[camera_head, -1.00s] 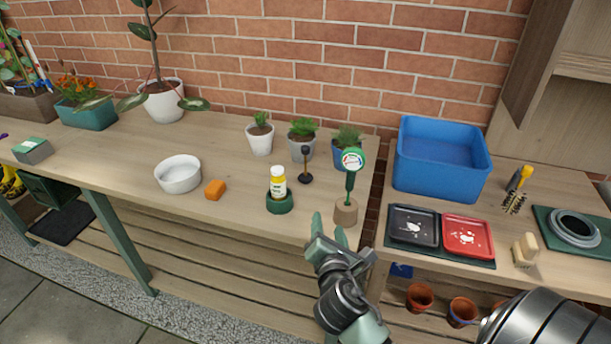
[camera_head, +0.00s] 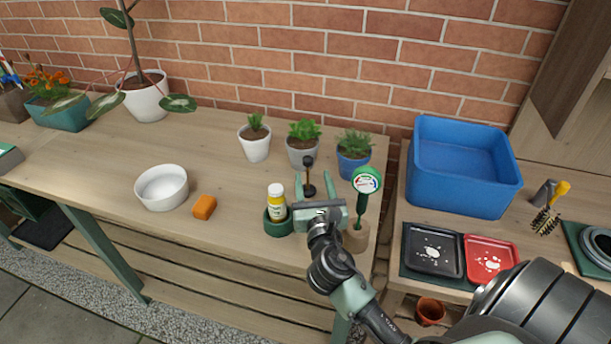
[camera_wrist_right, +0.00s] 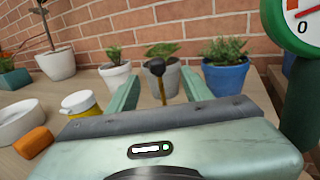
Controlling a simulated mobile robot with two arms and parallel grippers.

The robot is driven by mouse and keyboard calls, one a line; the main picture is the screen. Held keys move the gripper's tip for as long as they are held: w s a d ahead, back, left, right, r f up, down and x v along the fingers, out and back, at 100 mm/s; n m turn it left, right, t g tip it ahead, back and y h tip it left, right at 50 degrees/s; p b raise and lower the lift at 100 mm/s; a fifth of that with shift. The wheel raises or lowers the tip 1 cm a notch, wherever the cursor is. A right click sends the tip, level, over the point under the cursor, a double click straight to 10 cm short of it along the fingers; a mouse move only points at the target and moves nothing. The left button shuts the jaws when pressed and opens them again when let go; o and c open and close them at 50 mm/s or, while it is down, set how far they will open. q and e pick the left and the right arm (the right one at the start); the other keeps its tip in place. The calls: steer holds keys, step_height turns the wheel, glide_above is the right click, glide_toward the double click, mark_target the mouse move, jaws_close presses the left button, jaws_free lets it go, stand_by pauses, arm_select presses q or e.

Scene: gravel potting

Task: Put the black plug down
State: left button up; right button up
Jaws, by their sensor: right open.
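The black plug (camera_head: 309,178), a dark round base with a thin upright stem and a knob, stands upright on the table in front of the potted plants. My right gripper (camera_head: 345,186) is open and empty, with its fingers pointing toward the back of the table. My left gripper is not in view.
A yellow bottle (camera_head: 276,197) in a green holder (camera_head: 278,224) stands close left of my gripper. A dial gauge (camera_head: 366,181) in a brown base (camera_head: 355,238) stands close right. Small pots (camera_head: 353,168) line the back. A white bowl (camera_head: 161,187) and orange block (camera_head: 204,207) lie left.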

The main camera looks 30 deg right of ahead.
mark_target(308, 165)
steer(key=shift+r+x, duration=0.2)
steer(key=shift+x, duration=1.35)
steer(key=x, duration=0.4)
steer(key=shift+w+f, duration=0.3)
steer(key=shift+c, duration=0.3)
jaws_close()
steer(key=shift+a, duration=0.1)
